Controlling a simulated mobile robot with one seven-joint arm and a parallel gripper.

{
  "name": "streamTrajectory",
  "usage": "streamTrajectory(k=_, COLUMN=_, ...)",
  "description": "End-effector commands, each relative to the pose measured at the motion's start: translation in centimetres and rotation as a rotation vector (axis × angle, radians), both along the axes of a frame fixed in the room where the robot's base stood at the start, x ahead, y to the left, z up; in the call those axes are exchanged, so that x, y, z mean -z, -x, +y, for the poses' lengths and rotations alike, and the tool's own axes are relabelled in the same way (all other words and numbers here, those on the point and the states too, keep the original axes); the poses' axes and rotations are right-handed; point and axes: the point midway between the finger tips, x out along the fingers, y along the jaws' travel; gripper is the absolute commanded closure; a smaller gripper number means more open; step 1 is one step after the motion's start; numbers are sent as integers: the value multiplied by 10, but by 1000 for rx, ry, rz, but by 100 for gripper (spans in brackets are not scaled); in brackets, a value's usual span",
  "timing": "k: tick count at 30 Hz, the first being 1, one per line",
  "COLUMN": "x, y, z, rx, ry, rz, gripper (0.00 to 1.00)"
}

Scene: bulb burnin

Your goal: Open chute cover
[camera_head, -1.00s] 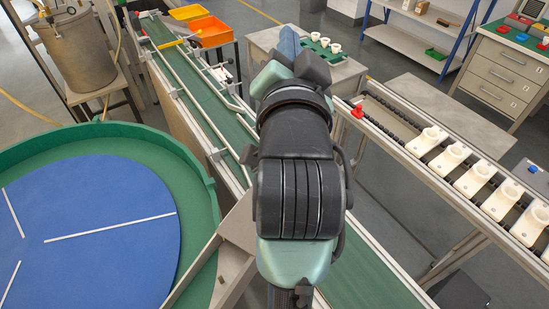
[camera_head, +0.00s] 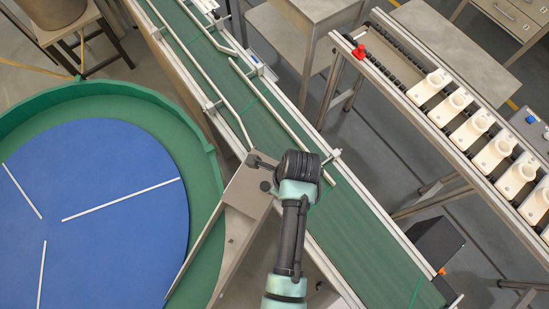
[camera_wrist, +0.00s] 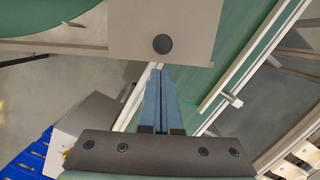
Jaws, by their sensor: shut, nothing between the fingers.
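A flat grey-brown plate, which looks like the chute cover (camera_head: 247,190), lies between the green-walled blue turntable and the green conveyor. A round black knob (camera_wrist: 162,44) stands on it in the wrist view. My gripper (camera_wrist: 160,70) has its blue fingers together and empty, with the tips just short of the knob and over the plate's edge. I cannot tell whether they touch the plate. In the head view my arm reaches up from the bottom to the plate's right side, and the fingers are hidden or too small to make out.
The blue turntable (camera_head: 100,200) fills the left. The green conveyor (camera_head: 265,125) with metal guide rails (camera_head: 190,75) runs diagonally beside the plate. A roller rack (camera_head: 400,85) with several white sockets (camera_head: 470,128) stands at right. A blue bin (camera_wrist: 35,155) shows low in the wrist view.

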Motion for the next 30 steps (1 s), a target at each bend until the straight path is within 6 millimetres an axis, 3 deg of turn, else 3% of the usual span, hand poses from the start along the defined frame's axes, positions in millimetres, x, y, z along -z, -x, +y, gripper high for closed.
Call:
streamTrajectory(k=6, x=34, y=-4, z=5, rx=-2, ry=1, rz=0, gripper=100)
streamTrajectory(k=12, x=52, y=-6, z=8, rx=-3, ry=1, rz=-4, gripper=100)
streamTrajectory(k=30, x=55, y=-7, z=10, rx=-4, ry=11, rz=1, gripper=100)
